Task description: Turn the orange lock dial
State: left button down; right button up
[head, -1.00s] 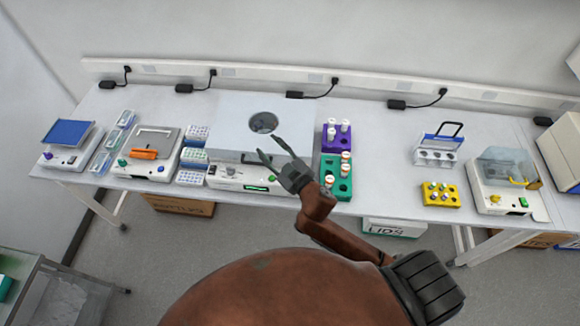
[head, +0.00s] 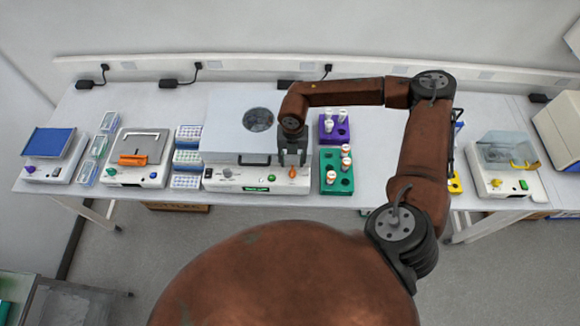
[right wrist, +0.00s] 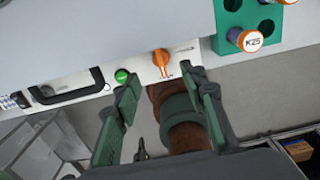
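The orange lock dial (head: 292,173) is on the right part of the front panel of the white centrifuge (head: 222,143). In the right wrist view the dial (right wrist: 161,61) shows as an orange knob with a pointed grip, just beyond the gap between my fingertips. My right gripper (head: 291,158) points down just above the panel. In the wrist view my right gripper (right wrist: 164,75) is open, one finger to each side of the dial, with nothing between them. I cannot tell whether a finger touches it. My left gripper is not in view.
A green button (right wrist: 122,76) sits left of the dial, beside the left finger. The lid has a black handle (right wrist: 66,92). A green rack (head: 338,184) with capped vials stands close to the right, a purple rack (head: 327,133) behind it. Sample racks stand left.

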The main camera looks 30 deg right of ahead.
aim_at(292, 171)
jog(key=shift+d+f, duration=0.2)
jog(key=shift+f, duration=0.15)
notch_tip(292, 171, down, 6)
jog(key=shift+p, duration=1.05)
jog(key=shift+a+f, duration=0.1)
jog(key=shift+f, duration=0.4)
jog(key=shift+c, duration=0.2)
grip_shut()
